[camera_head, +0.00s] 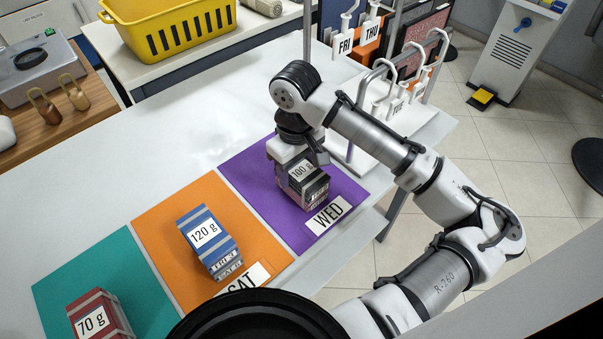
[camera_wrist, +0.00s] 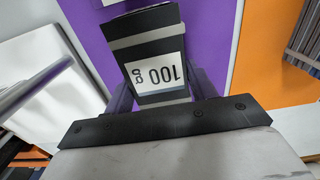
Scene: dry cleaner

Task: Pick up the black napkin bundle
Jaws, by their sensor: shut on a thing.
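The black napkin bundle (camera_head: 307,189) has a grey band and a white "100 g" label. It is on or just above the purple mat (camera_head: 243,164) by the "WED" card (camera_head: 328,215); I cannot tell if it touches the mat. My gripper (camera_head: 302,160) is over it from above and shut on it. In the wrist view the bundle (camera_wrist: 150,50) sits between the fingers of my gripper (camera_wrist: 160,100), with its label facing the camera. The fingertips are mostly hidden.
A blue "120 g" bundle (camera_head: 211,241) stands on the orange mat (camera_head: 165,228), and a red "70 g" bundle (camera_head: 99,318) on the teal mat (camera_head: 62,285). A rack with day tags (camera_head: 395,108) stands close behind my gripper at right. A yellow basket (camera_head: 190,35) is at the back.

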